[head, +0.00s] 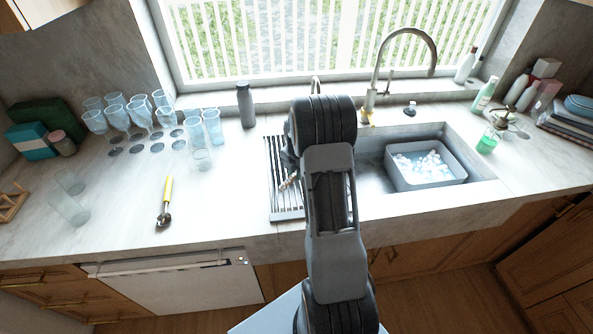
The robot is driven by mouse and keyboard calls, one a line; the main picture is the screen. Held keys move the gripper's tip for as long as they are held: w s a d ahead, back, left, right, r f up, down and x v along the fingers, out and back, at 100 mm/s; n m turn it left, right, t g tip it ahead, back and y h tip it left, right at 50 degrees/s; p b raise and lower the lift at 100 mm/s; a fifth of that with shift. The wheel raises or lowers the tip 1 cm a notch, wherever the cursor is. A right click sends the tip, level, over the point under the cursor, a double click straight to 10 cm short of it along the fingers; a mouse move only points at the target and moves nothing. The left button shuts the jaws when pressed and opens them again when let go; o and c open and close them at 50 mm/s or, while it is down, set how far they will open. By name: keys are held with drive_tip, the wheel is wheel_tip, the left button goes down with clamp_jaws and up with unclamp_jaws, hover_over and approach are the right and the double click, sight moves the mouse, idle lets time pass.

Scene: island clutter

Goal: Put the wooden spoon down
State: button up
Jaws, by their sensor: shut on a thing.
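My arm reaches forward over the front of the counter, and its links hide most of my gripper (290,160). Only a dark part shows at the left edge of the arm. Just below it a small tan piece, apparently the wooden spoon (288,183), sticks out to the left over the ribbed drainer (284,205). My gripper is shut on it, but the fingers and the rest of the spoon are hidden. I cannot tell whether the spoon touches the drainer.
A yellow-handled scoop (167,203) lies on the counter to the left. Several glasses (140,115) stand behind it, near a grey bottle (245,104). A grey tub (425,164) sits in the sink at right, below the tap (374,88). Counter around the scoop is clear.

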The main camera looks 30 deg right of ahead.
drive_tip(key=shift+f+b, duration=0.3)
drive_tip(key=o, duration=0.9)
drive_tip(key=shift+r, duration=0.1)
